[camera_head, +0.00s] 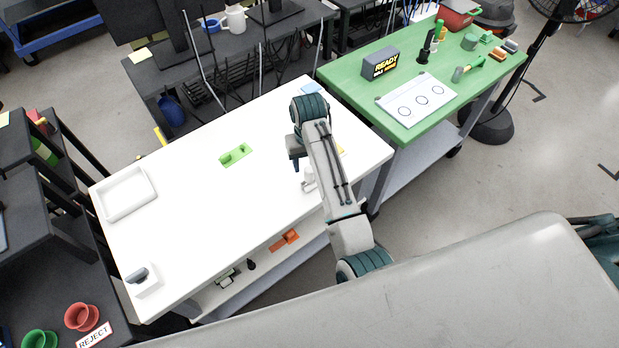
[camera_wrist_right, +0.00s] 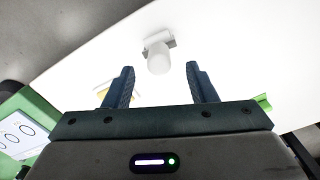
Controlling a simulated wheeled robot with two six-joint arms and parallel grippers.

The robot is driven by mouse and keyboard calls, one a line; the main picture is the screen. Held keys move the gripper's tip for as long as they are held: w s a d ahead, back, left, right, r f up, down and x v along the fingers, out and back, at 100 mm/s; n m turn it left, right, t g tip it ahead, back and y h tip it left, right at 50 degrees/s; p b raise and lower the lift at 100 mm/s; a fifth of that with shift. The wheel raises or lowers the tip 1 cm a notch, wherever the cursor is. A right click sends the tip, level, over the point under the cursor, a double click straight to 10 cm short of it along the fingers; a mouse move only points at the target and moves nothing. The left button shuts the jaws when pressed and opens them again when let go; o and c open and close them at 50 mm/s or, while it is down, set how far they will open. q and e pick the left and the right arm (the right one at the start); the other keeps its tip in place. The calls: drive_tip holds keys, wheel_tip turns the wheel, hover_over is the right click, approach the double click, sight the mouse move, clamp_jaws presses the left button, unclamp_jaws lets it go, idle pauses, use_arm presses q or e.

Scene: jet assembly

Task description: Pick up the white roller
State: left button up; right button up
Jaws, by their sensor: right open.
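The white roller (camera_wrist_right: 158,60) stands on the white table with a grey piece at its far end. In the right wrist view it is just beyond the fingertips, roughly centred between them. In the head view the white roller (camera_head: 308,180) is partly hidden beside my right arm. My right gripper (camera_wrist_right: 160,80) is open, with nothing held between its fingers. In the head view my right gripper (camera_head: 296,162) is over the right part of the table, mostly covered by its own wrist. My left gripper is not in view.
The white table (camera_head: 200,205) also carries a green bracket (camera_head: 235,155), a white tray (camera_head: 125,195) at the left and a small white block with a grey piece (camera_head: 143,280) at the front left. A green table (camera_head: 345,85) adjoins at the back right. The table's middle is clear.

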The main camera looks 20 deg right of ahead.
sight(309, 178)
wheel_tip(309, 178, down, 3)
drive_tip(key=shift+s+r+p, duration=0.1)
drive_tip(key=shift+p, duration=0.2)
drive_tip(key=shift+f+p, duration=0.6)
drive_tip(key=shift+f, duration=0.05)
wheel_tip(309, 178, down, 3)
drive_tip(key=shift+d+f+p, duration=0.1)
drive_tip(key=shift+f+p, duration=0.1)
drive_tip(key=shift+p, duration=0.5)
drive_tip(key=shift+w+f, duration=0.2)
drive_tip(key=shift+f, duration=0.25)
drive_tip(key=c, duration=0.6)
